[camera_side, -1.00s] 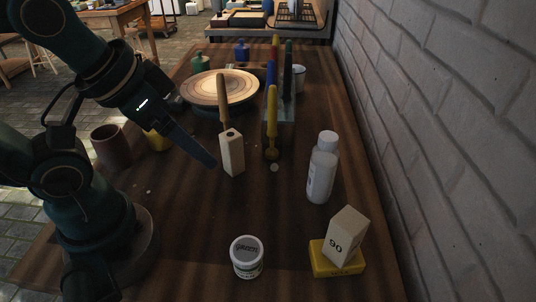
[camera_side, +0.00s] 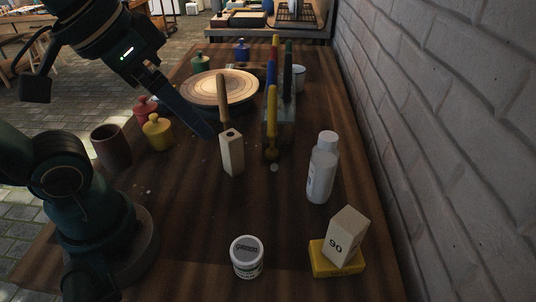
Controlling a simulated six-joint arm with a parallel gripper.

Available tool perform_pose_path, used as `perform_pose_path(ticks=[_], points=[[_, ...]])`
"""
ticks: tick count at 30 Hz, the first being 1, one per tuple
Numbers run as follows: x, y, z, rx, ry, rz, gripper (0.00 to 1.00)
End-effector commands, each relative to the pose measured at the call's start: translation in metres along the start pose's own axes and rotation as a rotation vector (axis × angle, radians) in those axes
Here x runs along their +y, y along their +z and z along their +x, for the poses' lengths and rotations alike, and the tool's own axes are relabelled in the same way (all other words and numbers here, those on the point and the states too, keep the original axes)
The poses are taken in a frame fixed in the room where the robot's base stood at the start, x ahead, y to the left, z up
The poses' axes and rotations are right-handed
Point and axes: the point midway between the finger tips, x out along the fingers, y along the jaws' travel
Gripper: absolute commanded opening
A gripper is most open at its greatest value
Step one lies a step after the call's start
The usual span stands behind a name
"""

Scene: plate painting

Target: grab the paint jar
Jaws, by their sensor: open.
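A small white jar (camera_side: 246,258) with a grey lid and a dark printed label stands upright at the front of the table. Knob-lidded pots stand farther back: yellow (camera_side: 157,133), red (camera_side: 146,108), green (camera_side: 200,64) and blue (camera_side: 241,52). The frames do not settle which of these is the paint jar. My gripper (camera_side: 207,131) is open and empty, raised above the table. Its jaws point down and right, beside the wooden block and in front of the round wheel. The jaws overlap edge-on. It is well apart from the white jar.
A wooden block (camera_side: 232,155) holds an upright handled tool. A round plate on a wheel (camera_side: 221,88), a rack of coloured tools (camera_side: 285,105), a white bottle (camera_side: 322,170) and a block marked 90 (camera_side: 346,238) on a yellow base surround open table. A brick wall borders the right.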

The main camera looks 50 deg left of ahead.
Motion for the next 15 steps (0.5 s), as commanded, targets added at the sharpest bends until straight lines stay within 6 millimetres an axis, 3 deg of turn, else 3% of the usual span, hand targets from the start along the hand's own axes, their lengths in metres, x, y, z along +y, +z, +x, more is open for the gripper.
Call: perform_pose_path(ticks=[6,15], points=[[0.023,0.016,0.015,-0.279,0.099,-0.192,0.96],[0.069,0.026,0.018,-0.809,0.238,-0.563,0.96]])
